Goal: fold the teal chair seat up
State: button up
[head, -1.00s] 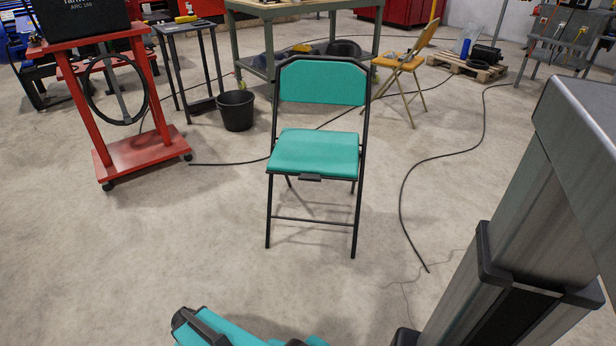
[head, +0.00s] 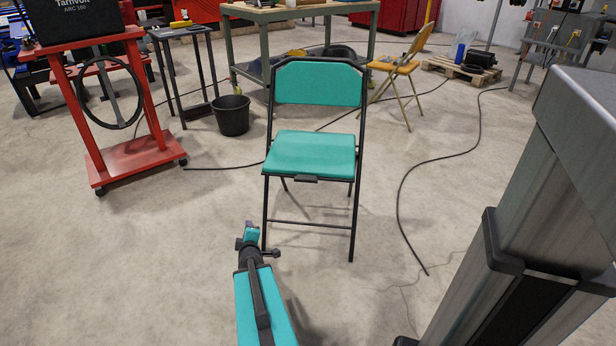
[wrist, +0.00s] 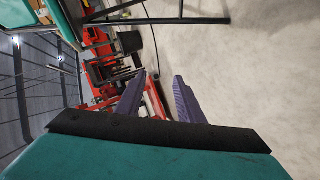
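The teal chair seat (head: 310,154) is down and roughly level on its black folding frame, with a teal backrest (head: 318,84) behind it. A small dark tab (head: 306,179) shows at the seat's front edge. My gripper (head: 250,227) is in front of the chair, low and left, by the front left leg and apart from the seat. In the wrist view its two purple fingers (wrist: 160,78) are spread with nothing between them. A teal part of the chair (wrist: 65,18) shows at the wrist view's top left corner.
A red welder cart (head: 140,155) and a black bucket (head: 232,116) stand left of the chair. A workbench (head: 300,14) and a tan folding chair (head: 404,68) are behind it. A black cable (head: 402,190) lies on the floor to the right. Floor around the chair's front is clear.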

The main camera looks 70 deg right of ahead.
jog(key=s+d+r+g+h, duration=0.2)
jog(key=s+d+r+h, duration=0.2)
jog(key=s+d+r, duration=0.4)
jog(key=g+h+b, duration=0.1)
jog(key=g+h, duration=0.1)
send_near(308, 174)
jog(key=a+f, duration=0.1)
jog(key=a, duration=0.1)
jog(key=shift+s+a+f, duration=0.2)
jog(key=shift+s+a, duration=0.05)
jog(key=shift+s, duration=0.05)
jog(key=shift+d, duration=0.1)
jog(key=shift+w+d+f+b, duration=0.15)
jog(key=shift+d+b, duration=0.1)
jog(key=shift+d, duration=0.4)
jog(key=shift+w+d+r+b, duration=0.1)
jog(key=shift+w+d+b, duration=0.1)
jog(key=shift+d, duration=0.4)
jog(key=shift+w+d+f+b, duration=0.1)
jog(key=shift+d+b, duration=0.15)
jog(key=shift+d, duration=0.4)
jog(key=shift+w+d+b, duration=0.35)
jog(key=shift+d+b, duration=0.15)
jog(key=shift+d, duration=1.1)
jog(key=shift+w+d+b, duration=0.35)
jog(key=shift+d+b, duration=0.15)
jog(key=shift+d, duration=1.05)
jog(key=shift+w+d+b, duration=0.35)
jog(key=shift+d+b, duration=0.15)
jog(key=shift+d, duration=1.1)
